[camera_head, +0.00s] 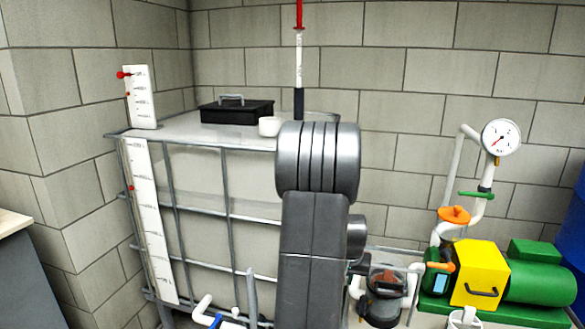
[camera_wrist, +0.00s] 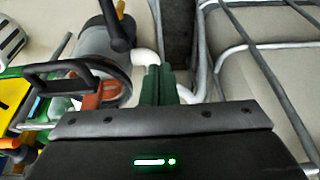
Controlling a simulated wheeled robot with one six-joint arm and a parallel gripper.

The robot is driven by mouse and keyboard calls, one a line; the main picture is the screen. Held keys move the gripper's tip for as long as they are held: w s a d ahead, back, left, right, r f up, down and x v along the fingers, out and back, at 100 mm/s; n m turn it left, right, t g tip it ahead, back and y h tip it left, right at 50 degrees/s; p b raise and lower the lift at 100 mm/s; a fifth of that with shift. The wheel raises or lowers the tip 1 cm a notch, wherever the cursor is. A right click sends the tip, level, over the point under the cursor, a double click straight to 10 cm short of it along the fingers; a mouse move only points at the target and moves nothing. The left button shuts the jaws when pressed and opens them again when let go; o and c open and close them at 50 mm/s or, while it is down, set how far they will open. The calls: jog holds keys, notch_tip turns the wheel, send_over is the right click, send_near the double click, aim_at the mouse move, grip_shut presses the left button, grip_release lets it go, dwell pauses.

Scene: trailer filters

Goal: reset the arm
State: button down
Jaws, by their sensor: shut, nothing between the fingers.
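My arm (camera_head: 316,240) stands upright in the middle of the head view, in front of the caged tank, and its end is hidden there. In the wrist view my gripper (camera_wrist: 160,84) shows two dark green fingers close together beyond the black gripper body. It is shut and holds nothing. White pipe and a grey cylinder lie behind the fingers in that view, and I cannot tell the distance to them.
The caged tank (camera_head: 228,180) stands left of centre with a black toolbox (camera_head: 236,111) on top. The filter housing (camera_head: 386,300), yellow box (camera_head: 477,274), green pump (camera_head: 541,283) and gauge (camera_head: 500,138) are on the right. A counter edge (camera_head: 12,222) is at far left.

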jog(key=shift+v, duration=2.05)
jog(key=shift+s, duration=0.1)
